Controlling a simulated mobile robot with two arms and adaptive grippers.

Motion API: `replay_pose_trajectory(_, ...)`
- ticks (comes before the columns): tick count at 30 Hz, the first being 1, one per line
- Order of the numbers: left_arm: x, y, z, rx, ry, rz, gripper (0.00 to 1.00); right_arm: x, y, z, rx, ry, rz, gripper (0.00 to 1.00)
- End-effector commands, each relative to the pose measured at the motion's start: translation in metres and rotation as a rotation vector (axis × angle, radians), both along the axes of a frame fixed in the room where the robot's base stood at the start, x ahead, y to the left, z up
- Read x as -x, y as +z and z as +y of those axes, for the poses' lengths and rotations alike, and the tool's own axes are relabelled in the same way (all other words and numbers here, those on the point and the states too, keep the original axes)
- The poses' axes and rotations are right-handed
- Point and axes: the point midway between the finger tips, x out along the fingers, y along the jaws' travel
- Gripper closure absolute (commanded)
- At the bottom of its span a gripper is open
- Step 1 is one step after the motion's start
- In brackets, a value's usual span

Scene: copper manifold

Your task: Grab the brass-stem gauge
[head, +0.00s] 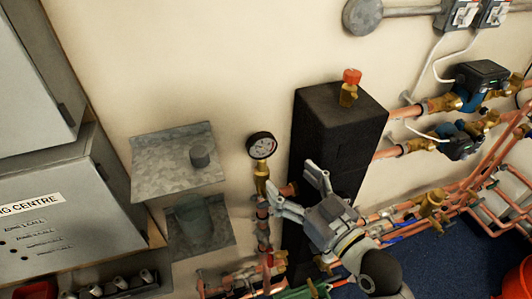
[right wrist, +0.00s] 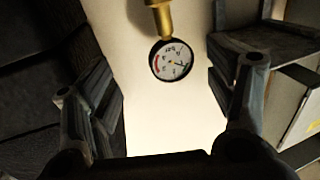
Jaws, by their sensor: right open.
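The brass-stem gauge (head: 262,146) has a round white dial with a black rim. It stands upright on its brass stem (head: 262,180) above the copper pipework, left of the black box. In the right wrist view the gauge (right wrist: 171,60) hangs dial-down, between the fingers in the picture but beyond them, apart from both. My right gripper (head: 297,188) is open and empty, to the right of the stem and lower than the dial in the head view. My left gripper is not in view.
A tall black box (head: 338,125) with a red-capped brass valve (head: 350,88) stands behind my right gripper. A metal shelf (head: 165,175) bearing a small grey cylinder is left of the gauge. Copper pipes (head: 470,190) run at the right. Bare wall lies above the gauge.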

Motion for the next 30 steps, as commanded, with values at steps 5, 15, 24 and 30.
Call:
replay_pose_trajectory(5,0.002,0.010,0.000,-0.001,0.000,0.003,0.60,-0.022,0.004,0.015,-0.004,0.000,-0.001,0.24)
replay_pose_trajectory(15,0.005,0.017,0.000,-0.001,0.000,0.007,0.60,-0.045,0.000,0.030,-0.002,0.000,0.001,0.24)
replay_pose_trajectory(24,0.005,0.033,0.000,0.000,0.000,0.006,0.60,-0.067,-0.006,0.054,-0.003,0.000,0.002,0.24)
replay_pose_trajectory(30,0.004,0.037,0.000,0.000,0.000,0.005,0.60,-0.081,-0.007,0.062,-0.001,0.000,0.002,0.24)
